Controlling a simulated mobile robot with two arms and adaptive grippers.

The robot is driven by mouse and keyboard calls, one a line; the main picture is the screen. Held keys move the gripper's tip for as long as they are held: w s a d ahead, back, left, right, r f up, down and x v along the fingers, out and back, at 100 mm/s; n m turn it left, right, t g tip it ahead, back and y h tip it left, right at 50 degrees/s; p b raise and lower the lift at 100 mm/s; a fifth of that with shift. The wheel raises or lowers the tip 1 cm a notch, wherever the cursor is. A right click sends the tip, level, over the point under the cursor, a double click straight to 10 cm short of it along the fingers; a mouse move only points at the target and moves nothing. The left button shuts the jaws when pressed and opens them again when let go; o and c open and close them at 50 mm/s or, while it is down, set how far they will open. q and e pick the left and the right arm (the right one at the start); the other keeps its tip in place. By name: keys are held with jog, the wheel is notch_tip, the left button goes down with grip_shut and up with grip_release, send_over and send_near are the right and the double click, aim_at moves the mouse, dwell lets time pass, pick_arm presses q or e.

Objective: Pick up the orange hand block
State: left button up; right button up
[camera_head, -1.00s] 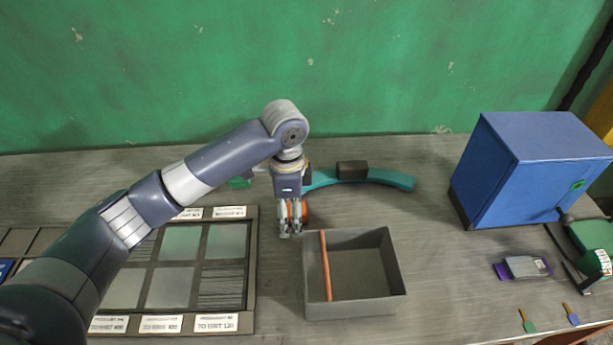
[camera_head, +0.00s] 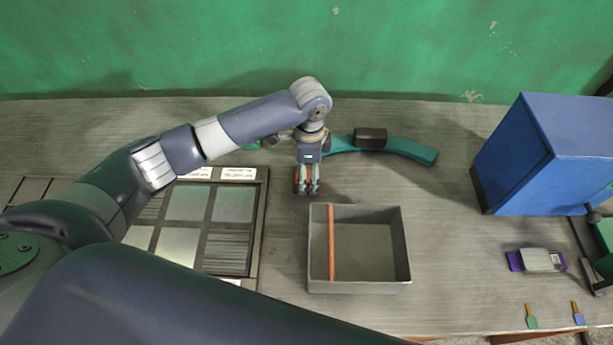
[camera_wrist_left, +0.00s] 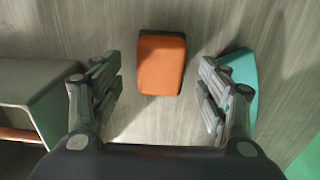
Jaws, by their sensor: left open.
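The orange hand block (camera_wrist_left: 160,63) lies on the grey table, orange face up with a dark edge, in the left wrist view. In the head view only an orange sliver of it (camera_head: 296,179) shows beside my left gripper (camera_head: 308,187), which hides the rest. My left gripper is open and points down over the block. In the wrist view its two fingers stand apart, one on each side of the block, with gaps between. I cannot tell the exact height of the fingertips. My right gripper is not in view.
A grey open bin (camera_head: 403,245) with an orange divider stands just in front of the gripper. A teal curved piece (camera_head: 413,150) with a dark block (camera_head: 370,138) lies behind right. A sorting panel (camera_head: 263,215) is at left, a blue cabinet (camera_head: 550,155) at right.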

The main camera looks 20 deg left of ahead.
pick_arm(q)
notch_tip(320, 180, down, 2)
jog(key=shift+a+f, duration=0.15)
jog(key=shift+f, duration=0.3)
jog(key=shift+c, duration=0.8)
jog(key=c, duration=1)
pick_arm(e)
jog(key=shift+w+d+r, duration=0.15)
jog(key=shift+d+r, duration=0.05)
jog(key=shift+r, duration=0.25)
pick_arm(q)
jog(key=shift+r, duration=0.1)
jog(key=shift+r, duration=0.2)
jog(key=r, duration=0.2)
jog(key=r+b, duration=0.1)
jog(key=shift+s, duration=0.25)
jog(key=s+a+b, duration=0.1)
jog(key=s, duration=0.4)
jog(key=s+r, duration=0.1)
jog(key=s, duration=0.4)
jog(key=s+a+b, duration=0.1)
jog(key=s, duration=0.4)
jog(key=shift+s+a+r+b, duration=0.15)
jog(key=shift+a+r+b, duration=0.1)
jog(key=shift+a+b, duration=0.05)
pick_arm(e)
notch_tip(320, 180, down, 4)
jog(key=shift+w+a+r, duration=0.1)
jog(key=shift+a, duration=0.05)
